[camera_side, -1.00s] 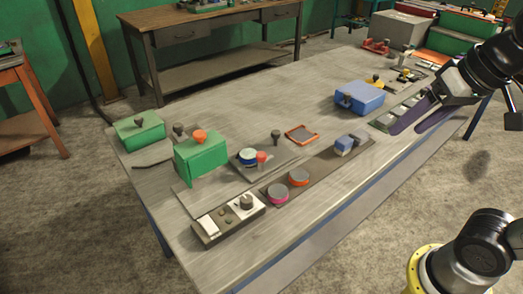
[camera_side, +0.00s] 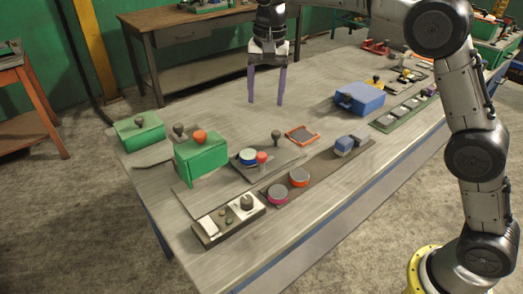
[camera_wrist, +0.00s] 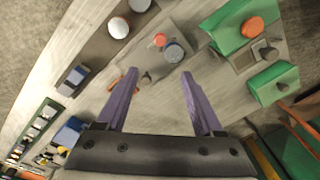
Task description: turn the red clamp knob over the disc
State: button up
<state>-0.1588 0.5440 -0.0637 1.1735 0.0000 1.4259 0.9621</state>
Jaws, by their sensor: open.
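The red clamp knob (camera_side: 262,157) stands at the edge of a blue-and-white disc (camera_side: 248,156) on a grey plate in the side view. In the wrist view the red knob (camera_wrist: 160,40) is up and left of the disc (camera_wrist: 174,53), beyond my fingertips. My gripper (camera_side: 266,101) hangs over the table with its purple fingers pointing down, open and empty. It is apart from the knob and higher in the side picture. In the wrist view my gripper (camera_wrist: 160,78) has its fingers spread wide with nothing between the tips but plate and table.
A dark knob (camera_side: 276,136) stands near the disc, beside an orange-rimmed tray (camera_side: 302,134). A green box with an orange knob (camera_side: 201,157) stands left. A blue box (camera_side: 359,97) stands right.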

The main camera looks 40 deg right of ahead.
aim_at(262, 154)
jog(key=shift+g, duration=0.4)
jog(key=f, duration=1.1)
jog(key=a+f, duration=0.1)
jog(key=f, duration=0.5)
jog(key=shift+w+f, duration=0.1)
jog(key=shift+w, duration=0.1)
grip_shut()
